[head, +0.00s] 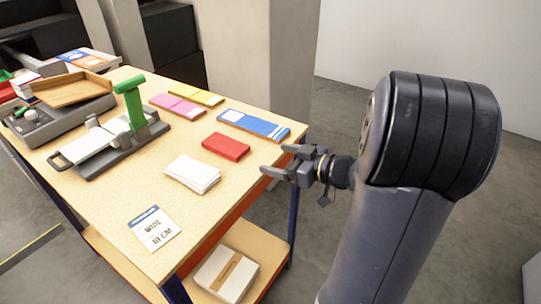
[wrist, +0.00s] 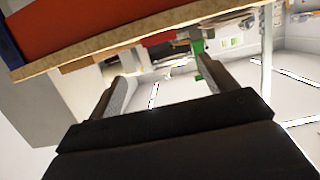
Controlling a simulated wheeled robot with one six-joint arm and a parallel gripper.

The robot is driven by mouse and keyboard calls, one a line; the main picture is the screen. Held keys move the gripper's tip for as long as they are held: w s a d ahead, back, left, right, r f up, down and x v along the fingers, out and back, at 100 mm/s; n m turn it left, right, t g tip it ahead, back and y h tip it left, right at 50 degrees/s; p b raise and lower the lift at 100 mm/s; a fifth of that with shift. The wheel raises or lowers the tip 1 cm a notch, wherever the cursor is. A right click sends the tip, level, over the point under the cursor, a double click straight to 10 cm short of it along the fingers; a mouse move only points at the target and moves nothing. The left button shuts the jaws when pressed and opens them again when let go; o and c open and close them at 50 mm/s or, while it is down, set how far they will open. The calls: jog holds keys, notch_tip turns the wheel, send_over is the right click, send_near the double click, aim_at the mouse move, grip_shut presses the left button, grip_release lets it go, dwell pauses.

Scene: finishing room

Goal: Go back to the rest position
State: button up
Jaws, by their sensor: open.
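My gripper (head: 279,163) is open and empty in the head view. It hangs beside the right edge of the wooden workbench (head: 115,222), near a red block (head: 226,147) and a stack of white cards (head: 192,174), and it seems to touch neither. In the wrist view my two fingers (wrist: 165,88) are spread apart with nothing between them. The bench edge (wrist: 130,40) runs across the top of that view. My arm fills the right side of the head view.
The bench holds a green-handled press (head: 132,108), a wooden tray (head: 72,90), a blue-and-white pad (head: 253,125), pink and yellow pads and a printed card (head: 154,228). A strapped white bundle (head: 227,273) lies on the lower shelf. A pillar (head: 278,60) stands behind. Open floor lies right.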

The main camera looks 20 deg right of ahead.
aim_at(242, 151)
dwell(0.4)
jog(key=b+x, duration=0.1)
jog(key=x, duration=1.1)
jog(key=shift+d+r, duration=0.1)
jog(key=shift+r, duration=0.7)
jog(key=shift+r+p, duration=0.3)
jog(key=shift+r, duration=0.1)
